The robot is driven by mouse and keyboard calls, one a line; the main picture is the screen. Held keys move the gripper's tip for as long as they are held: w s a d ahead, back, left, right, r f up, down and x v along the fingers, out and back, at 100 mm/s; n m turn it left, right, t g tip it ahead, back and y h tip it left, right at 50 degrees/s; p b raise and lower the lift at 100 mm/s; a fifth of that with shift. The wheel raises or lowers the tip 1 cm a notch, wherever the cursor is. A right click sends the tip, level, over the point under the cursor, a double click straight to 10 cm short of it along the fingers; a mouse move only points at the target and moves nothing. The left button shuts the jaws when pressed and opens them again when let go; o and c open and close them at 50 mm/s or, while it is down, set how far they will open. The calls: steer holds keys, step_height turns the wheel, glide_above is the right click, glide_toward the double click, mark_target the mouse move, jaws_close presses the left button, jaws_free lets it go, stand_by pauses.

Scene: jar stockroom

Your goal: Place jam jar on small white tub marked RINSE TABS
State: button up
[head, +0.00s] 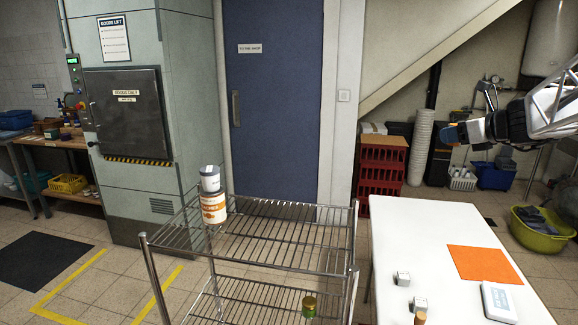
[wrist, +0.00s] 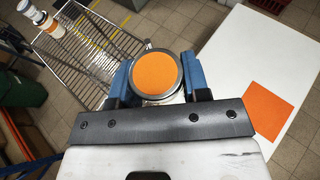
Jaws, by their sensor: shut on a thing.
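My gripper (head: 456,133) is raised at the right of the head view, above and behind the white table. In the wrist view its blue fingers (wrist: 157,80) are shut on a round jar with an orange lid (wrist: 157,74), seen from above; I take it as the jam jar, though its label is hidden. A small white tub with a dark label (head: 210,179) stands upright on a larger white tub with an orange label (head: 213,208), on the wire cart's top shelf. The small tub's print is too small to read. Both tubs also show at the wrist view's top left.
The wire cart (head: 285,232) has a mostly bare top shelf; a gold-lidded jar (head: 309,306) is on its lower shelf. The white table (head: 415,235) bears an orange mat (head: 485,264), a scale (head: 498,302) and small blocks (head: 402,278). Red crates (head: 382,165) stand behind.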

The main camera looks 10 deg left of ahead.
steer(key=s+a+n+g+y, duration=0.2)
steer(key=a+n+g, duration=0.1)
steer(key=a, duration=1.2)
steer(key=s+a+n+g+y, duration=0.1)
steer(key=s+a+n+g, duration=0.1)
steer(key=a, duration=1.4)
steer(key=s+a+n+g, duration=0.2)
steer(key=s+a, duration=0.2)
steer(key=a, duration=0.4)
steer(key=s+a+n+g+y, duration=0.1)
steer(key=s+a+g, duration=0.1)
steer(key=s+a, duration=0.45)
steer(key=s+a+n+g, duration=0.2)
steer(key=s+a, duration=0.1)
steer(key=a, duration=0.7)
steer(key=f, duration=0.5)
steer(key=shift+w+d, duration=0.2)
glide_above(209, 169)
steer(key=shift+w+f, duration=0.1)
steer(key=shift+f, duration=0.65)
